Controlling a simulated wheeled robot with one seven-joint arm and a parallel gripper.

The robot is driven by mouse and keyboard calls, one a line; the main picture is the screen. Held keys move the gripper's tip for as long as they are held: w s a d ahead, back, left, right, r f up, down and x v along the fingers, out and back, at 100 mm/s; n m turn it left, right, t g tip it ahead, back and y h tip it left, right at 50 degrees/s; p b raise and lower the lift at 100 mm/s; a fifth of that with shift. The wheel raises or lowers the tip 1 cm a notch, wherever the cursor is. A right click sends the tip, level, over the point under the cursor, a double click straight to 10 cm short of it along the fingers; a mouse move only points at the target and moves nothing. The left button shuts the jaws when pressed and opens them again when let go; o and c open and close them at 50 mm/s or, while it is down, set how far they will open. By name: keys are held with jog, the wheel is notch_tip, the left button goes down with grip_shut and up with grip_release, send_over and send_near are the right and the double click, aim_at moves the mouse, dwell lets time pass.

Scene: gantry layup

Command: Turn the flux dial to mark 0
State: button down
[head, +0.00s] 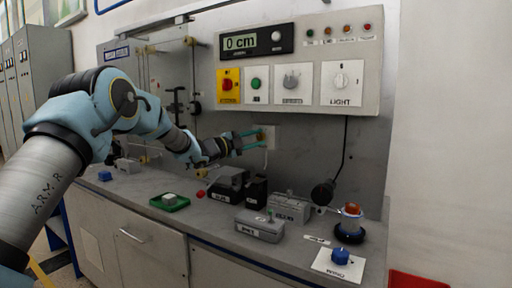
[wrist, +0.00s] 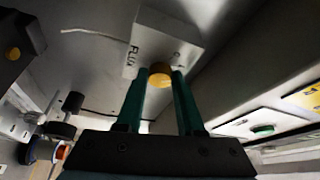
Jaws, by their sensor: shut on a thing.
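The flux dial is a yellow-orange knob (wrist: 159,76) on a pale box (wrist: 170,35) fixed to the back panel. The box bears lettering that reads "FLUX" in the wrist view. In the head view the box (head: 269,131) sits below the display panel, and the knob (head: 261,137) shows small at the fingertips. My gripper (head: 255,138) reaches it from the left. In the wrist view its two green fingers (wrist: 160,82) lie on either side of the knob, shut on it. The dial's pointer and marks cannot be made out, so its setting is unclear.
Above is a panel (head: 370,85) with a "0 cm" display (head: 241,43), a red knob, a green button and two dials. On the bench below stand black holders (head: 232,185), grey boxes (head: 260,226), a green tray (head: 155,203) and a blue knob (head: 340,256). A black cable hangs right of the dial.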

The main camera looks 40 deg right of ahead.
jog(key=n+h+b, duration=0.1)
jog(key=n+b, duration=0.1)
jog(key=f+n+t+b, duration=0.1)
jog(key=n+b, duration=0.1)
jog(key=n, duration=0.1)
jog(key=shift+h, duration=0.4)
jog(key=shift+s+r+n+t+h+b, duration=0.15)
jog(key=shift+n+t+b, duration=0.3)
jog(key=shift+n+b, duration=0.45)
jog(key=shift+w+f+n+t+h+b, duration=0.1)
jog(key=shift+n+t+h+b, duration=0.25)
jog(key=shift+n, duration=0.85)
jog(key=shift+r+n+t, duration=0.1)
jog(key=shift+n+t, duration=0.2)
jog(key=c, duration=0.5)
grip_release()
jog(key=shift+s+r, duration=0.1)
jog(key=b+v, duration=0.3)
jog(key=v, duration=0.7)
jog(key=shift+a, duration=0.4)
